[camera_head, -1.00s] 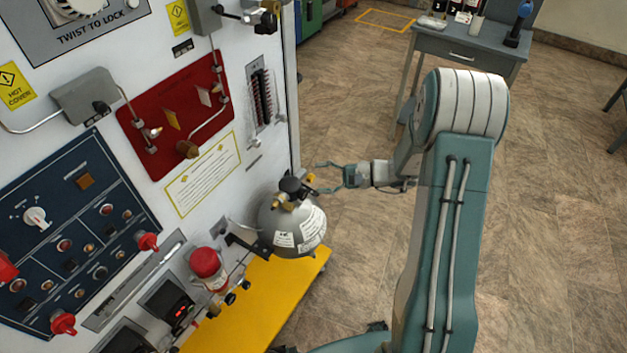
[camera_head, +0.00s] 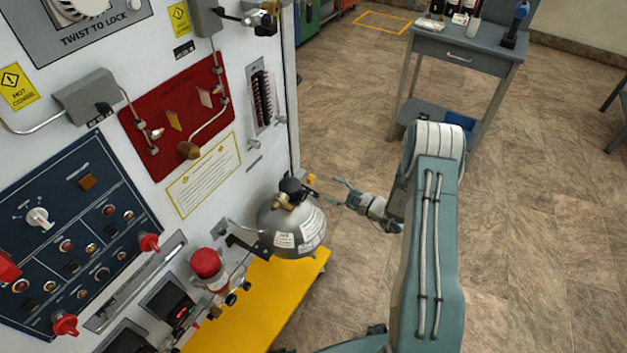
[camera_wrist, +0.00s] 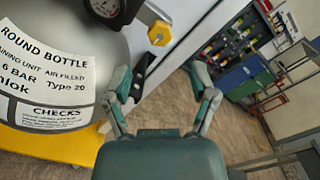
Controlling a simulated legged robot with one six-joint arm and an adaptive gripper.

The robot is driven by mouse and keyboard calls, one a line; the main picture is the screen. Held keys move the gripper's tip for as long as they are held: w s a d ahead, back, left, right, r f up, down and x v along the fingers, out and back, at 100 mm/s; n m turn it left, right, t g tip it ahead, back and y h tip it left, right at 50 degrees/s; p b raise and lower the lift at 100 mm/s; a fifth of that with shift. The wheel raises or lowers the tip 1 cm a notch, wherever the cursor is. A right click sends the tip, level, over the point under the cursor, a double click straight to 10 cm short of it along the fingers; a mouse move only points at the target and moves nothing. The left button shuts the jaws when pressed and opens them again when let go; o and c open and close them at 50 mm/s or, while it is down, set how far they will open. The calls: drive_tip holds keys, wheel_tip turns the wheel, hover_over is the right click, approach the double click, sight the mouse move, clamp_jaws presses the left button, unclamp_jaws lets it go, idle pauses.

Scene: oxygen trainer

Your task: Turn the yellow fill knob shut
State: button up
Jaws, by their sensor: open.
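The yellow fill knob (camera_head: 311,178) sits at the top right of the round grey bottle (camera_head: 290,220). In the wrist view the knob (camera_wrist: 160,33) is a small yellow faceted piece beside a dark gauge, above and ahead of the fingers. The labelled bottle (camera_wrist: 60,85) fills the left side there. My gripper (camera_head: 338,190) is open and empty, to the right of the bottle and slightly lower than the knob. In the wrist view my gripper (camera_wrist: 167,88) has its two fingers apart with nothing between them, and the knob lies beyond them.
The white panel (camera_head: 215,120) with a red plate and knobs stands at the left. A yellow base (camera_head: 262,300) extends below the bottle. A grey table (camera_head: 465,48) stands at the back right.

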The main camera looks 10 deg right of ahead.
sight(314, 180)
drive_tip(key=x, duration=0.7)
drive_tip(key=shift+c, duration=0.3)
clamp_jaws()
